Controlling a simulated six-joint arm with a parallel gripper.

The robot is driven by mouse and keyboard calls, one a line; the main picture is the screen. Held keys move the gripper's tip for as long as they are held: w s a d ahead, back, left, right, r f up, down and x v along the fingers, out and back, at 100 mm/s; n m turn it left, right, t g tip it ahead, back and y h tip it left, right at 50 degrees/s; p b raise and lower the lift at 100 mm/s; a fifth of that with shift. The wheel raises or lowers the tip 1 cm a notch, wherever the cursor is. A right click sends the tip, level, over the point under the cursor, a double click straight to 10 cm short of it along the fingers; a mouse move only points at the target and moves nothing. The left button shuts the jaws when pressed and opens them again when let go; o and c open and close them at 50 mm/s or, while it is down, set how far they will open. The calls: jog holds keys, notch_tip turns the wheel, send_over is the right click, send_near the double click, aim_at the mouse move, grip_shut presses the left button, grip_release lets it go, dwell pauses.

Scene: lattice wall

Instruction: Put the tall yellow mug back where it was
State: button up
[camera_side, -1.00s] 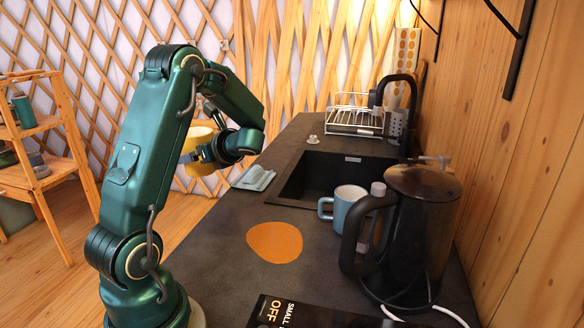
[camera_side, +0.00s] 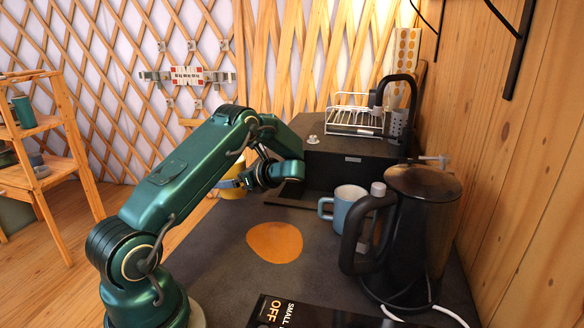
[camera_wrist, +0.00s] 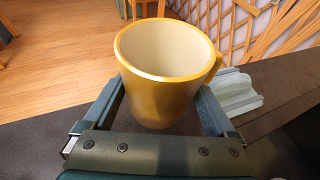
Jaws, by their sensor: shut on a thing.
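The tall yellow mug (camera_wrist: 165,90) stands upright between the jaws in the wrist view, its pale inside empty and its handle to the right. My gripper (camera_wrist: 160,100) is shut on it. In the side view the mug (camera_side: 232,188) shows only in part, left of my gripper (camera_side: 250,178) and mostly behind my arm. It is near the far left edge of the dark counter. I cannot tell whether its base touches the counter. An orange round patch (camera_side: 274,242) lies bare on the counter, nearer the side camera.
A white dish rack (camera_side: 353,120) is at the back. A folded pale cloth (camera_wrist: 237,92) lies right of the mug. The counter around the orange patch is clear.

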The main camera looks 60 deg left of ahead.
aim_at(236, 193)
jog(key=shift+w+f, duration=0.25)
jog(key=shift+f, duration=1.9)
jog(key=shift+f, duration=0.1)
jog(key=o, duration=1.1)
jog(key=shift+o, duration=0.2)
